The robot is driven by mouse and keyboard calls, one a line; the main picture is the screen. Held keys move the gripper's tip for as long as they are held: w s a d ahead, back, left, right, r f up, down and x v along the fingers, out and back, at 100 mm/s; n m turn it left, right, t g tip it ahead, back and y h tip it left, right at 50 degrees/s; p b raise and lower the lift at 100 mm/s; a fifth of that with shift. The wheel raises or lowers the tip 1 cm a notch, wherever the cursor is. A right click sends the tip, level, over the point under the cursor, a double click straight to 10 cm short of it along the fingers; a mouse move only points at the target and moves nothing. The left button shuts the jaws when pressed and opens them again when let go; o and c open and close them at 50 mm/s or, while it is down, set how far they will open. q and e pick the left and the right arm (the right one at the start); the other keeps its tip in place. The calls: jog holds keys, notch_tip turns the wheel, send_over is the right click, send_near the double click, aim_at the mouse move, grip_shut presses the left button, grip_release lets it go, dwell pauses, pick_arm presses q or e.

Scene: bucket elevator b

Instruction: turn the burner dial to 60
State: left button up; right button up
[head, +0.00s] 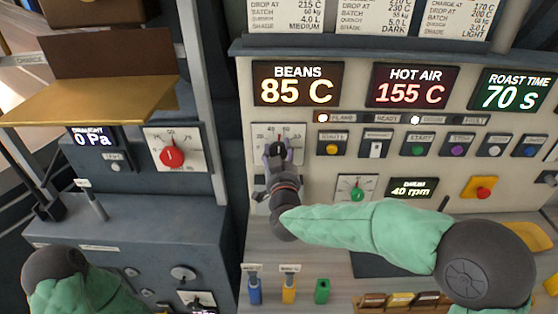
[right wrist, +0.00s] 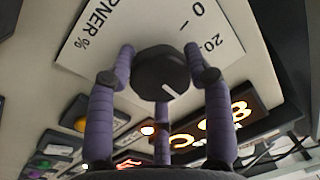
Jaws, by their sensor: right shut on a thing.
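The burner dial (head: 279,147) is a dark knob on a white scale plate (head: 298,131), below the BEANS display. The tick numbers 40 and 60 show along the plate's top. My right gripper (head: 278,157) is shut on the dial. In the right wrist view its purple fingers (right wrist: 160,85) surround the black dial (right wrist: 158,72), which bears a short white pointer line. The plate there (right wrist: 92,45) shows part of the burner label and the numbers 0 and 20. The head view does not show the pointer clearly. My left gripper is out of view; only part of that arm shows.
Displays read BEANS 85 C (head: 298,84), HOT AIR 155 C (head: 409,86) and ROAST TIME 70 s (head: 513,91). A row of buttons (head: 420,143) lies to the right. A green drum dial (head: 357,194) sits close to my right forearm. A red draught dial (head: 172,157) is at left.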

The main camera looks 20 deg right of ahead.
jog(key=shift+f+m+b, duration=0.1)
jog(key=shift+m+b, duration=1.4)
jog(key=shift+m, duration=0.2)
jog(key=o, duration=1.2)
jog(key=s, duration=0.4)
jog(key=s+a, duration=0.1)
jog(key=s, duration=0.3)
jog(key=s+a, duration=0.1)
jog(key=s, duration=0.2)
jog(key=shift+s+a+f, duration=0.2)
jog(key=shift+s+f, duration=0.15)
jog(key=shift+s, duration=0.05)
